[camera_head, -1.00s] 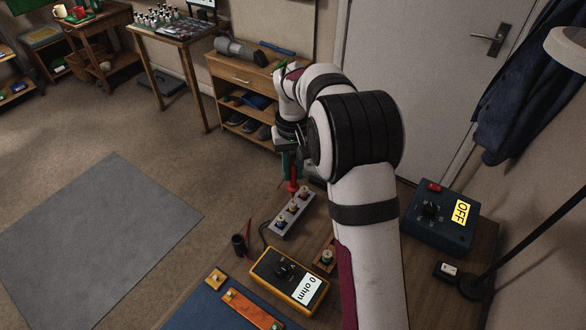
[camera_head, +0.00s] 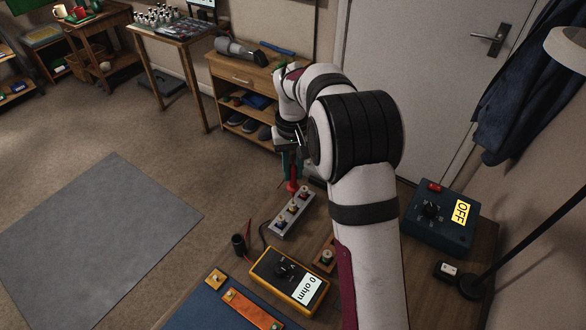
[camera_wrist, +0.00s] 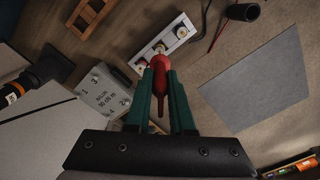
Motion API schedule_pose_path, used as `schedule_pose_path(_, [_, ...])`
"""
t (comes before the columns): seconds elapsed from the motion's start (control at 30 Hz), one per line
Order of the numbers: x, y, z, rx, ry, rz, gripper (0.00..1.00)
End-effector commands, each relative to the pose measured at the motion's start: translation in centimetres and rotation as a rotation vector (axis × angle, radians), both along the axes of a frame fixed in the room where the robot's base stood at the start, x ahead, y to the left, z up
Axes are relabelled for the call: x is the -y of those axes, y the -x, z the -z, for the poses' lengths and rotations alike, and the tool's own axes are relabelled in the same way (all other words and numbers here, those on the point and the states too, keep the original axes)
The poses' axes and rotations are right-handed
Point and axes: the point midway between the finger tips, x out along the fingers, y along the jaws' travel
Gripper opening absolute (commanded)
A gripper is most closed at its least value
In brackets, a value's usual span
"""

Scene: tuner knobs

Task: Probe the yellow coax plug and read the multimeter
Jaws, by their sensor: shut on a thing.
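My gripper (camera_wrist: 160,78) has teal fingers shut on a red probe (camera_wrist: 159,92). In the head view the probe (camera_head: 293,187) hangs roughly upright, its lower end over the far part of a grey strip (camera_head: 277,231) with several small coax plugs. The strip also shows in the wrist view (camera_wrist: 173,46), just beyond the fingertips. The plugs' colours are too small to tell surely, so I cannot pick out the yellow one. Whether the probe tip touches a plug is hidden. The yellow multimeter (camera_head: 268,283) has a dial and a screen reading "0 ohm".
A dark blue box (camera_head: 420,232) with a knob and an "OFF" screen stands at the right. Near the multimeter are a black cup (camera_head: 239,246), a wooden block with a knob (camera_head: 326,259) and an orange strip (camera_head: 250,310). A lamp pole crosses the right side.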

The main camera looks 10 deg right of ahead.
Motion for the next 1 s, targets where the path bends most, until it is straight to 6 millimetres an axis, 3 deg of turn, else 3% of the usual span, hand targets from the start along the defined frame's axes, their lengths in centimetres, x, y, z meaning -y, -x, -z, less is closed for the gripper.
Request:
schedule_pose_path(0.87, [0.0, 0.0, 0.1, -0.001, 0.0, 0.0, 0.0])
schedule_pose_path(1.0, [0.0, -0.1, -1.0, 0.002, 0.0, 0.0, 0.0])
